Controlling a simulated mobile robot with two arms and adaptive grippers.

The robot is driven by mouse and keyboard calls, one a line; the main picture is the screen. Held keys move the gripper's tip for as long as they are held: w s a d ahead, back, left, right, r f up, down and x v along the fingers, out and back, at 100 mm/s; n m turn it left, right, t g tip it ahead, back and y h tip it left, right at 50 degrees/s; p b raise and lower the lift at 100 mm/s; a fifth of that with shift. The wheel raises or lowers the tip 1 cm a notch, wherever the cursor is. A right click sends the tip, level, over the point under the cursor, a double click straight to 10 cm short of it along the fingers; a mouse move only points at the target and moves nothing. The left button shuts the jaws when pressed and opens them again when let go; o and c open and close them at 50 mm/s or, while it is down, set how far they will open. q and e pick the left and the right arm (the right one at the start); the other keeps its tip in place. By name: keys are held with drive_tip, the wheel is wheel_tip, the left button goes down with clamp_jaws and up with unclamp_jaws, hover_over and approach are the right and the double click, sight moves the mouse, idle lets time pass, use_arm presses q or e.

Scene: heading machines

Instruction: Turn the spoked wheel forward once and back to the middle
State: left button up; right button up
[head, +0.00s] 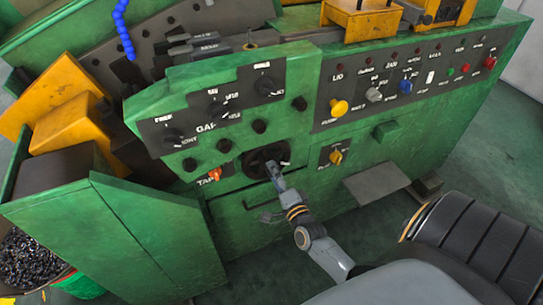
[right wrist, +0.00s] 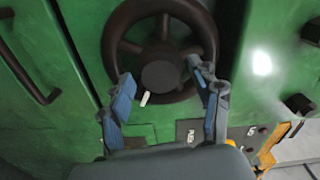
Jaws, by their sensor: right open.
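The spoked wheel (head: 265,160) is dark and sits on the green front of the machine, low in the middle of the head view. In the right wrist view the wheel (right wrist: 122,45) fills the top middle, with a round hub, spokes and a small pale handle. My right gripper (head: 274,172) is at the lower part of the wheel in the head view. In the right wrist view the right gripper (right wrist: 165,98) is open, its two blue-padded fingers apart on either side of the lower rim. Whether they touch it I cannot tell. My left gripper is not in view.
A control panel with a yellow knob (head: 338,107) and several buttons lies right of the wheel. An orange switch (head: 215,174) is just left of it, and a yellow-orange knob (head: 336,157) to its right. A grey step (head: 376,183) juts out at lower right.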

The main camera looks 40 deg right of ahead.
drive_tip(key=v, duration=0.9)
